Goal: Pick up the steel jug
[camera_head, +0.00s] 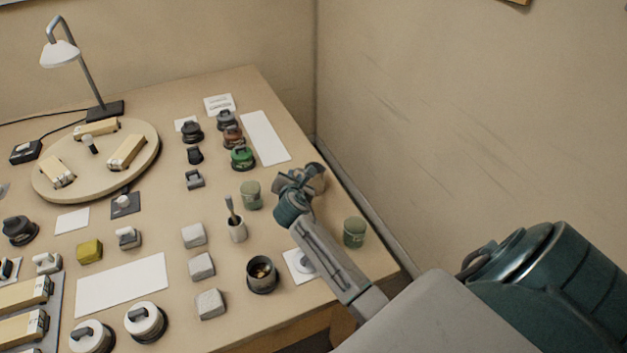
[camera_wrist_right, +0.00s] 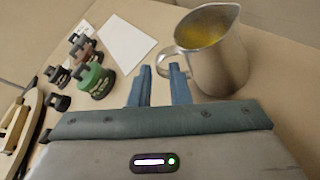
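The steel jug (camera_wrist_right: 222,60) stands upright on the bench in the right wrist view, with yellowish contents showing inside. Its handle (camera_wrist_right: 162,58) points left, toward my fingertips. My right gripper (camera_wrist_right: 159,72) is open, with its two blue fingers apart and the handle just beyond and between the tips; I cannot tell whether they touch. In the head view the jug (camera_head: 317,179) is partly hidden behind my right gripper (camera_head: 290,178), near the bench's right edge. My left gripper is not in view.
A green cup (camera_head: 251,195) stands left of my gripper, and another green cup (camera_head: 354,232) to its right. A dark pot (camera_head: 262,275) and a brush holder (camera_head: 237,229) are nearer. Green (camera_head: 242,158) and brown lidded pots stand behind. A white sheet (camera_head: 265,138) lies flat.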

